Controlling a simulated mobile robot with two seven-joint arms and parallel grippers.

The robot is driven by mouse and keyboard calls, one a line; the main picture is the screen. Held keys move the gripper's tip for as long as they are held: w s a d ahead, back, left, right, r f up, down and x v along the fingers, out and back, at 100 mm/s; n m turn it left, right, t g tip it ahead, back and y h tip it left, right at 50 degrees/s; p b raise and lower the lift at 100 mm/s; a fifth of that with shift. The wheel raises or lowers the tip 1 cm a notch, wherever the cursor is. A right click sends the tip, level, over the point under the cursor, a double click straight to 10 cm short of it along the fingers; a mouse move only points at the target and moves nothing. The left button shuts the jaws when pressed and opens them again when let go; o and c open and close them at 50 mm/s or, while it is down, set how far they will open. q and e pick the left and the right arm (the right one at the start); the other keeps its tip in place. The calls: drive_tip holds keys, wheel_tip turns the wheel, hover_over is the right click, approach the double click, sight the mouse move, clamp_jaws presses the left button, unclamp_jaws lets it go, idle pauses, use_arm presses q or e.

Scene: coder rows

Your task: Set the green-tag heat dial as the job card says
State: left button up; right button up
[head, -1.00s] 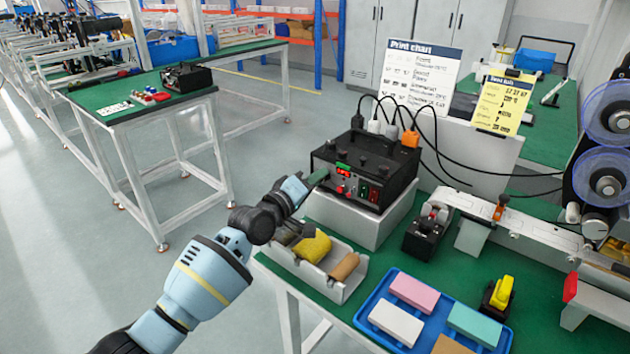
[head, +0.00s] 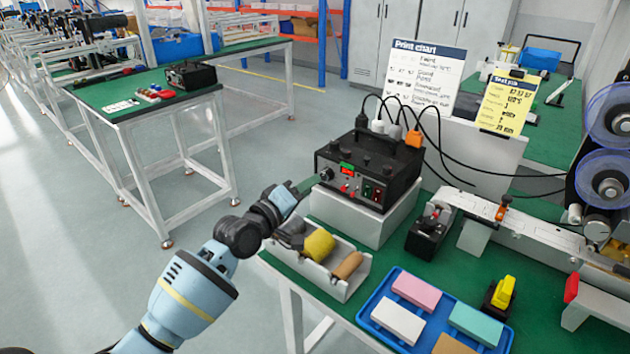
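The black control box (head: 368,170) stands on a grey block on the near green bench. A round dial (head: 326,174) shows at the left of its front, beside a small green patch (head: 347,168); I cannot tell whether this patch is the tag, and the dial's setting is too small to read. The yellow job card (head: 507,103) stands upright behind, right of the white print chart (head: 427,75); its small print is blurred. My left gripper (head: 302,187) is left of the box and apart from the dial, its fingers too small to judge. My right gripper is not in view.
A grey bin (head: 345,285) with a yellow and a brown item sits below the box. A blue tray (head: 375,335) holds several coloured blocks. Black cables (head: 440,150) run from the box top to the right. A conveyor rail (head: 530,225) and blue reels (head: 612,115) stand right.

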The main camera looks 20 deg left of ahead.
use_arm(q)
drive_tip(key=shift+v, duration=1.6)
